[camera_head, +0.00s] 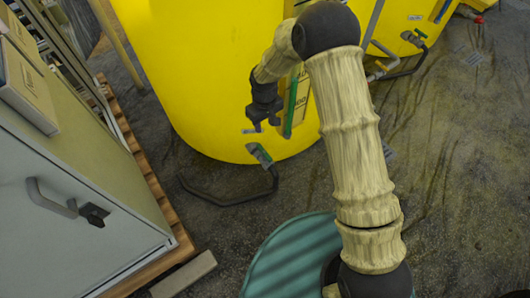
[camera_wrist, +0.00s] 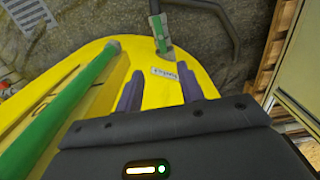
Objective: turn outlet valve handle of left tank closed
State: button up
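The left tank (camera_head: 205,75) is a large yellow tank in the upper middle of the head view. Its outlet valve (camera_head: 259,154), with a green handle, sits low at the tank's front, and a black hose runs from it. In the wrist view, the valve's green handle (camera_wrist: 158,27) is at the top centre, beyond the tank's yellow edge (camera_wrist: 205,90). My gripper (camera_head: 263,122) is above the valve and apart from it. In the wrist view, the two purple fingers of my gripper (camera_wrist: 158,85) are spread with nothing between them.
A second yellow tank (camera_head: 400,20) with its own valve (camera_head: 414,39) stands at upper right. A grey cabinet (camera_head: 75,190) on a wooden pallet (camera_head: 150,185) fills the left. The black hose (camera_head: 225,202) curves over the floor. A green pipe (camera_wrist: 55,105) runs along the left in the wrist view.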

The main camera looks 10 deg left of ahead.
aim_at(264, 152)
jog(key=shift+a+f, duration=0.1)
jog(key=shift+f, duration=0.05)
jog(key=shift+f, duration=0.1)
notch_tip(264, 152, down, 17)
jog(key=b, duration=0.7)
jog(key=shift+f, duration=0.15)
jog(key=shift+c, duration=0.2)
grip_shut()
